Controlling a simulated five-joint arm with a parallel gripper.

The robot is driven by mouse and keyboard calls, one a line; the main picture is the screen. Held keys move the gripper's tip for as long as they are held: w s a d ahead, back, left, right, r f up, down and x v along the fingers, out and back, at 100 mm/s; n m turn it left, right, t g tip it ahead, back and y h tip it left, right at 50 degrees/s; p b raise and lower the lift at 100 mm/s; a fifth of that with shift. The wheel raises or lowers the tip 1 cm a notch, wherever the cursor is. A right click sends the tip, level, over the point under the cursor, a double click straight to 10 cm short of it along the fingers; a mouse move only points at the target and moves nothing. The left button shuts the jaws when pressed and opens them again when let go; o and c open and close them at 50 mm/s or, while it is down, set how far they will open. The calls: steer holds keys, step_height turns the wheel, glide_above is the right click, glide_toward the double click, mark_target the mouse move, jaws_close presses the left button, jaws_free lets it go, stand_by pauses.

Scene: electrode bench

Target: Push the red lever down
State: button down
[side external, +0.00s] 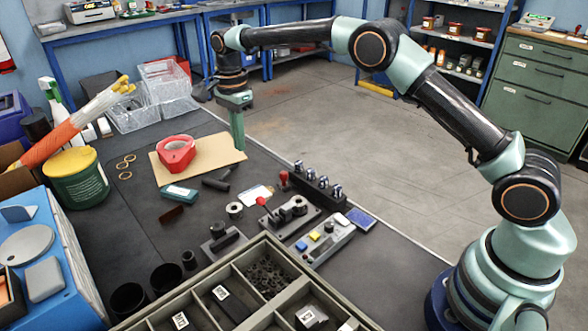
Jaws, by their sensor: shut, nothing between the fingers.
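Two small red-tipped parts stand on the dark bench right of centre. One is a red knob (284,177) that looks raised on a short stem at the left end of a black block. The other is a red handle tip (262,201) on a low dark fixture (292,212), angled up to the left. I cannot tell for sure which is the lever. My gripper (239,146) points down with its fingers shut and empty. It is by the right edge of a cardboard sheet (225,153), up and left of both red parts and apart from them.
The black block (318,186) carries several metal knobs. A panel with coloured buttons (326,242) and a compartment tray (203,281) are nearer. The bench's right edge borders open floor.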

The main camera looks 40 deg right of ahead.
steer(key=shift+w+r, duration=0.55)
steer(key=shift+w, duration=0.2)
steer(key=shift+d, duration=0.1)
steer(key=s+d+r+n+t, duration=0.1)
steer(key=s+d+r+n, duration=0.3)
steer(key=r, duration=0.3)
steer(key=s+d+r+n+t, duration=0.1)
steer(key=s+r+n+t, duration=0.15)
steer(key=s+r, duration=0.35)
steer(key=s+d+f+n+t, duration=0.1)
steer(key=s+d+n, duration=0.1)
steer(key=s+n, duration=0.3)
steer(key=s+d+f+n+t, duration=0.1)
steer(key=s+n, duration=0.4)
steer(key=s, duration=0.8)
steer(key=shift+s+d+f, duration=0.25)
steer(key=shift+d+f, duration=0.35)
